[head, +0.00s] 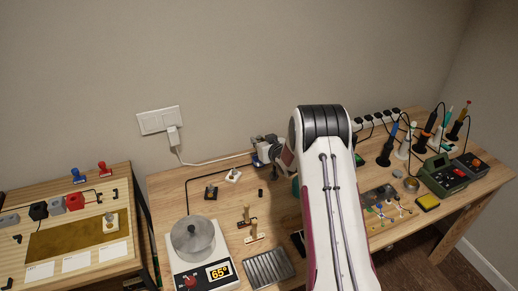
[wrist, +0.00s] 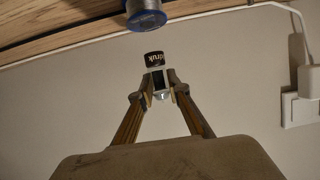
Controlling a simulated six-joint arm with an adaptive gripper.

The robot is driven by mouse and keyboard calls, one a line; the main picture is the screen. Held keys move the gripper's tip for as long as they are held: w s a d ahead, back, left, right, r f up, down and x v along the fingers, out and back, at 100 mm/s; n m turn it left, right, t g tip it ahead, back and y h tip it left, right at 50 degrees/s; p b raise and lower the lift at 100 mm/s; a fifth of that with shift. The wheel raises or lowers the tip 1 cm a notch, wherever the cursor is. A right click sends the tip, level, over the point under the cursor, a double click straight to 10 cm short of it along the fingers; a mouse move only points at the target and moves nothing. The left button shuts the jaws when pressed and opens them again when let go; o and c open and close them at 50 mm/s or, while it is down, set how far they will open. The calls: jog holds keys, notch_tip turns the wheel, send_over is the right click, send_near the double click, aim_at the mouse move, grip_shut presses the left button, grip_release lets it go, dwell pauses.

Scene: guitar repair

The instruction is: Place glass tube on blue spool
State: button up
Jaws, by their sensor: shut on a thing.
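My gripper (wrist: 159,80) is shut on a small tube-like piece, which appears to be the glass tube (wrist: 154,60). It has a black band with white lettering and a pale end between the fingers. In the wrist view the blue spool (wrist: 146,19) is past the tube's banded end, cut off by the top edge, with a silvery winding and a blue rim. A gap shows between tube and spool. In the head view my gripper (head: 267,150) is near the wall at the bench's back, beside a small blue patch (head: 257,163) that looks like the spool. The tube is not clear there.
A white cable (head: 205,163) runs along the wall from the socket (head: 160,121). A scale-like device with a round metal pot (head: 193,238) stands at the front left. Small stands (head: 233,176) are left of my gripper. Soldering tools (head: 385,155) crowd the right.

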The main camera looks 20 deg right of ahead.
jog(key=shift+f, duration=1.8)
jog(key=shift+f, duration=0.15)
jog(key=o, duration=0.8)
jog(key=shift+r, duration=0.2)
jog(key=shift+v, duration=6)
jog(key=shift+r, duration=0.1)
